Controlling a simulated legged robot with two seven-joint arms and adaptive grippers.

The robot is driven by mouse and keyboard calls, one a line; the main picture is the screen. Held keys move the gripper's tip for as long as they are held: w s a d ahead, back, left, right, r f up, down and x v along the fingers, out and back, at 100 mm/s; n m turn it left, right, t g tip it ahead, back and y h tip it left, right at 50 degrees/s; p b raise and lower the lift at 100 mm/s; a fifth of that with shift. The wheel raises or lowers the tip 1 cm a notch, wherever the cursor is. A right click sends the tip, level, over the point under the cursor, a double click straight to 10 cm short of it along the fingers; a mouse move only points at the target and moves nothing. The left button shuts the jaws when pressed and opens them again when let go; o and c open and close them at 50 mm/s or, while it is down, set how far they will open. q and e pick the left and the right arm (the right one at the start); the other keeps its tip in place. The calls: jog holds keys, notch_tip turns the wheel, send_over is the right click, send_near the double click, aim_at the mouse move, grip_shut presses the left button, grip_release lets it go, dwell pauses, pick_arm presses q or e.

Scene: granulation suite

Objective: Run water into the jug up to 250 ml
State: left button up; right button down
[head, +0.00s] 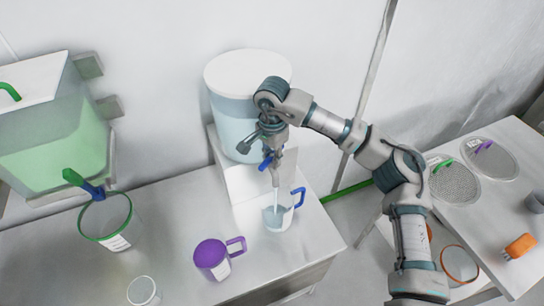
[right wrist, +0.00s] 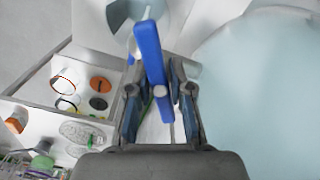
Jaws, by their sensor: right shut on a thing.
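The clear jug (head: 277,219) with a blue handle stands upright on the bench under the tap of the white-lidded water tank (head: 228,112). A thin stream of water (head: 276,196) falls from the tap into the jug. Some pale blue water shows in it; I cannot read its level against any marks. My right gripper (head: 268,150) is at the tap, shut on the blue tap lever (head: 265,163). In the right wrist view the lever (right wrist: 150,55) stands between the fingers (right wrist: 160,95), with part of the jug (right wrist: 122,16) beyond it. My left gripper is out of view.
A purple jug (head: 211,260), a green-rimmed vessel (head: 117,243) and a white-rimmed cup (head: 143,291) stand left of the jug. A green-filled tank (head: 50,150) is at far left. A side table (head: 490,222) at right holds sieves and an orange object (head: 520,246).

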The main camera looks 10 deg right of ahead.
jog(key=shift+r+m+p, duration=0.15)
jog(key=shift+m+p, duration=0.2)
jog(key=shift+m, duration=0.15)
jog(key=shift+m+p, duration=0.5)
jog(key=shift+m, duration=0.5)
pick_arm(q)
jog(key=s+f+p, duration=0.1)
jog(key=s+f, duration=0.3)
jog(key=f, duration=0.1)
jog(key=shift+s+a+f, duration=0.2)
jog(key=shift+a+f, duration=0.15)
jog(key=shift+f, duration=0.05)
pick_arm(e)
jog(key=shift+m, duration=1.7)
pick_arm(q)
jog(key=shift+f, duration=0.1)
pick_arm(e)
jog(key=c, duration=1)
grip_release()
jog(key=shift+c, duration=0.2)
